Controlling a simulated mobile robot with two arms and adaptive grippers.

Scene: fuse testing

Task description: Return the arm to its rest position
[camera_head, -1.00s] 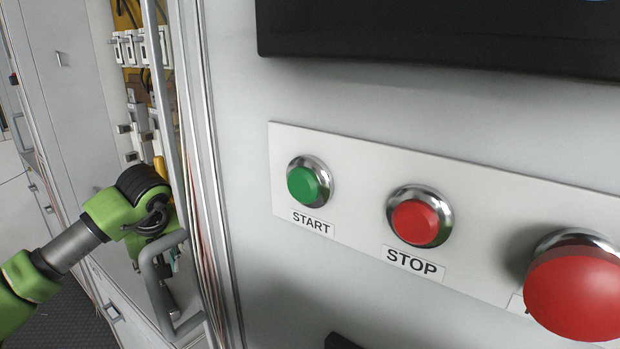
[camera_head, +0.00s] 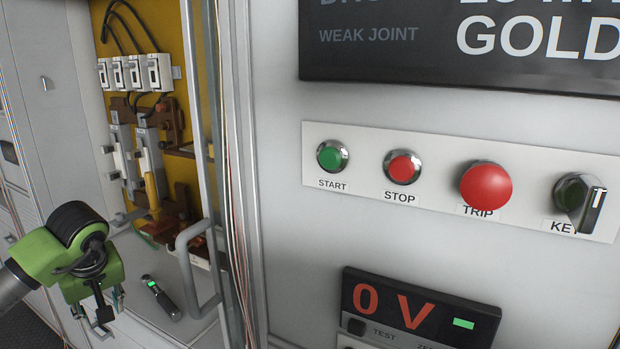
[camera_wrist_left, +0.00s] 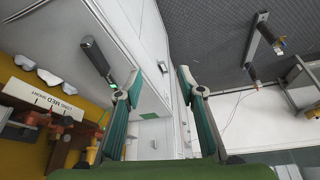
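My left gripper (camera_head: 101,318) is at the lower left in the head view, on the green end of my left arm, pointing down in front of the open cabinet. In the left wrist view its two teal fingers (camera_wrist_left: 158,84) stand apart with nothing between them. It holds nothing. A dark handheld tool with a green light (camera_head: 160,298) lies on the cabinet floor to the right of the gripper, apart from it. A dark handheld object, possibly the same tool, shows in the left wrist view (camera_wrist_left: 96,58). My right gripper is not in view.
The cabinet's upright metal handle (camera_head: 186,270) and frame edge (camera_head: 243,180) stand right of the gripper. Switches and fuse parts (camera_head: 148,165) sit on the yellow back wall. The button panel (camera_head: 455,190) and voltage display (camera_head: 415,310) are to the right.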

